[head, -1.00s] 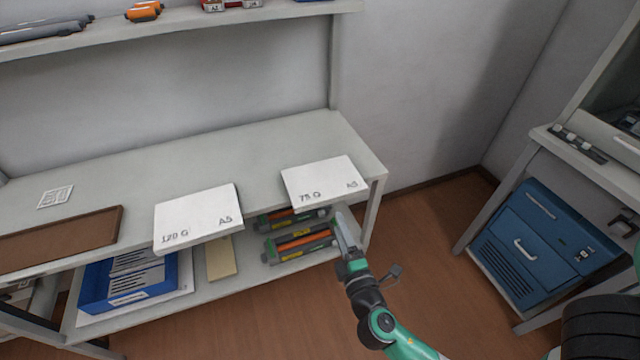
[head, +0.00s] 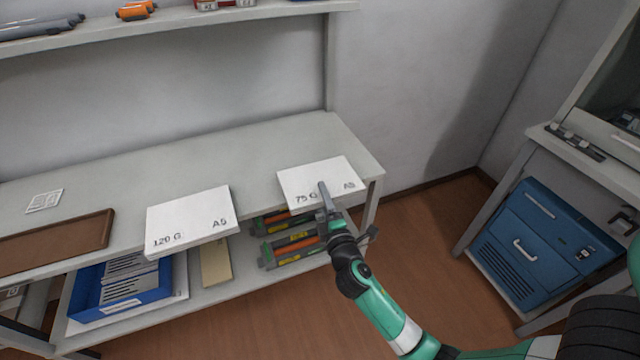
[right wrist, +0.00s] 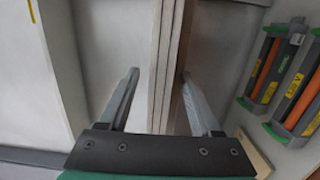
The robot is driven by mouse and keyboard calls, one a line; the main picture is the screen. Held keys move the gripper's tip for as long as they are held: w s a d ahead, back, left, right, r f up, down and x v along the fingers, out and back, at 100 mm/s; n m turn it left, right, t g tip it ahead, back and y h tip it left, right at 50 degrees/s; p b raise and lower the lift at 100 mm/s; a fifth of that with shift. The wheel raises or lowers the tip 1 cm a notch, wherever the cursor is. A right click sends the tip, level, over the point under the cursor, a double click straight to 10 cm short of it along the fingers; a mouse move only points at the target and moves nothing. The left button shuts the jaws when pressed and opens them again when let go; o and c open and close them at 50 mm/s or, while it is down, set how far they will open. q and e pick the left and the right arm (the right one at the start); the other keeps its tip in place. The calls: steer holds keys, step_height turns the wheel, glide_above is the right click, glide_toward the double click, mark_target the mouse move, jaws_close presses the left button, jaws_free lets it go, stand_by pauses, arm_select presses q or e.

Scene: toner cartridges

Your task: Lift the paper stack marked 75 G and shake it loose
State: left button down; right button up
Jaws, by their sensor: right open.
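The white paper stack marked 75 G (head: 345,172) lies flat at the right end of the table, its front edge jutting past the table's front. My right gripper (head: 328,200) is at that front edge, with one finger over the print, partly hiding the G. In the right wrist view its fingers (right wrist: 159,74) are apart, and a layered pale edge, seemingly the stack's, runs between them. I cannot tell whether either finger touches it. My left gripper is not in view.
A second stack marked 120 G (head: 190,215) juts over the edge to the left. Toner cartridges (head: 290,238) and a blue tray (head: 160,292) sit on the lower shelf. A brown board (head: 60,242) lies at left. A blue cabinet (head: 545,245) stands right.

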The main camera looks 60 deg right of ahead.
jaws_close()
steer(key=shift+r, duration=0.15)
step_height(320, 180, up, 10)
steer(key=p, duration=0.7)
